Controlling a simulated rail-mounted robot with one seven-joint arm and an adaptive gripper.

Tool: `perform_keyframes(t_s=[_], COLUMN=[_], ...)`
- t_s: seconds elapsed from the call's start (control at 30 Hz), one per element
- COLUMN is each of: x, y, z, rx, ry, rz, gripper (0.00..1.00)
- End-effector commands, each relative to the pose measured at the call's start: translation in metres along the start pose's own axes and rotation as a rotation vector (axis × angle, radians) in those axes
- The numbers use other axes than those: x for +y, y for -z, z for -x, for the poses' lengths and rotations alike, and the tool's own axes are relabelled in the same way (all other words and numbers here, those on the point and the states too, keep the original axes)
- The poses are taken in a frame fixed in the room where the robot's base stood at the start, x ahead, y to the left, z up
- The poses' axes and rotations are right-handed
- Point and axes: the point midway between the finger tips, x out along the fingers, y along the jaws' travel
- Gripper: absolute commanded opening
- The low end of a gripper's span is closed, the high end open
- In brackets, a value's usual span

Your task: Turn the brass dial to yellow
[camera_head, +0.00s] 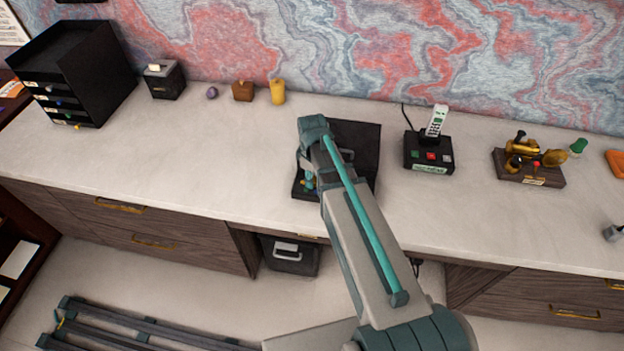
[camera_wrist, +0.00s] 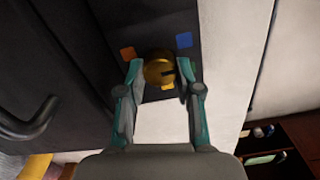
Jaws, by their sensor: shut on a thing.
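The brass dial (camera_wrist: 158,66) is round and gold, on a dark panel (camera_wrist: 105,20) in the wrist view. Around it are an orange-red square (camera_wrist: 128,53), a blue square (camera_wrist: 184,40) and a yellow square (camera_wrist: 168,87). A dark mark on the dial's face runs toward the right finger; which square it points to is hard to tell. My gripper (camera_wrist: 159,70) is shut on the dial, one finger on each side. In the head view, my gripper (camera_head: 308,180) is at the black box (camera_head: 362,140), and my arm hides the dial.
A phone on a black base (camera_head: 428,152) and a brass device on a wooden base (camera_head: 530,168) stand to the right. A yellow candle-like thing (camera_head: 278,92), a small brown block (camera_head: 243,91) and black drawers (camera_head: 75,72) stand left. The desk between is clear.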

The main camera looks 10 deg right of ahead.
Motion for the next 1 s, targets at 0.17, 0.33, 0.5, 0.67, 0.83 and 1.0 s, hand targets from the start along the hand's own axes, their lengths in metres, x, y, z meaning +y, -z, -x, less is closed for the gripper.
perform_keyframes(t_s=[0.17,0.33,0.5,0.67,0.83,1.0], x=[0.0008,0.0012,0.0017,0.0022,0.0026,0.0028], y=[0.0,-0.0002,-0.0003,-0.0005,-0.0008,-0.0012], z=[-0.0009,-0.0009,-0.0009,-0.0006,-0.0003,-0.0001], rx=[0.0,0.0,0.001,0.001,0.001,0.001], ry=[-0.001,-0.001,-0.001,-0.001,-0.001,-0.001], rz=[-0.166,-0.327,-0.489,-0.641,-0.802,-0.964], gripper=[0.0,0.0,0.0,0.0,0.0,0.0])
